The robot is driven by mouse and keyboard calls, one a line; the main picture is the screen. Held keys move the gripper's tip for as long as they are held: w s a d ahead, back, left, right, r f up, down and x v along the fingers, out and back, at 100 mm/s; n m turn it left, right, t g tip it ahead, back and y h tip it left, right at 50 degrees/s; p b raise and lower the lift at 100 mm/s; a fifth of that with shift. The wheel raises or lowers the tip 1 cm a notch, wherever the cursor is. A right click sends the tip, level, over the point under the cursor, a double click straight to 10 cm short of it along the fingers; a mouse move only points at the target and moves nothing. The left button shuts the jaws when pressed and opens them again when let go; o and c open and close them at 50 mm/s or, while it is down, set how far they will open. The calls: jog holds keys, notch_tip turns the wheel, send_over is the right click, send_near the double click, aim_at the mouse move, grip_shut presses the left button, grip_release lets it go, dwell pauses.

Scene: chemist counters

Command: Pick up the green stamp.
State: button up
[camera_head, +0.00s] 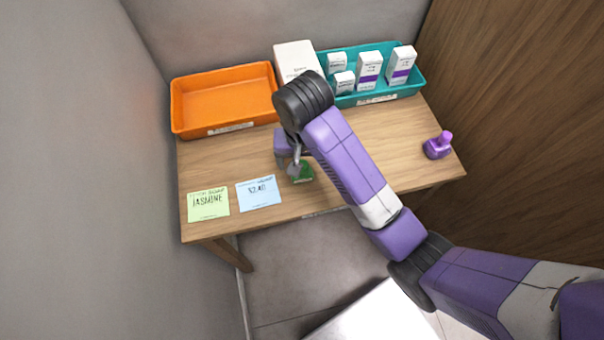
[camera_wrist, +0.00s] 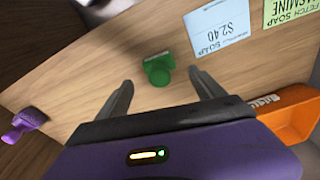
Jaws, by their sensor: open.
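The green stamp (camera_head: 303,175) stands on the wooden table near its front edge, partly hidden behind my gripper in the head view. In the wrist view the green stamp (camera_wrist: 158,70) is fully visible, a little beyond my fingertips and between their lines. My gripper (camera_wrist: 161,88) is open, with one finger on each side and nothing between them. In the head view my gripper (camera_head: 294,160) is above and right beside the stamp; the exact height gap is hard to tell.
A blue card (camera_head: 258,193) and a green card (camera_head: 208,204) lie left of the stamp. A purple stamp (camera_head: 438,146) stands at the right. An orange tray (camera_head: 180,118), a white box (camera_head: 296,60) and a teal tray (camera_head: 417,88) with several small boxes line the back.

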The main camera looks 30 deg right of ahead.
jog(key=shift+f+b, duration=0.55)
jog(key=shift+f, duration=0.15)
jog(key=shift+w+f, duration=0.1)
jog(key=shift+f, duration=1.9)
jog(key=c, duration=1.5)
jog(key=shift+r, duration=0.1)
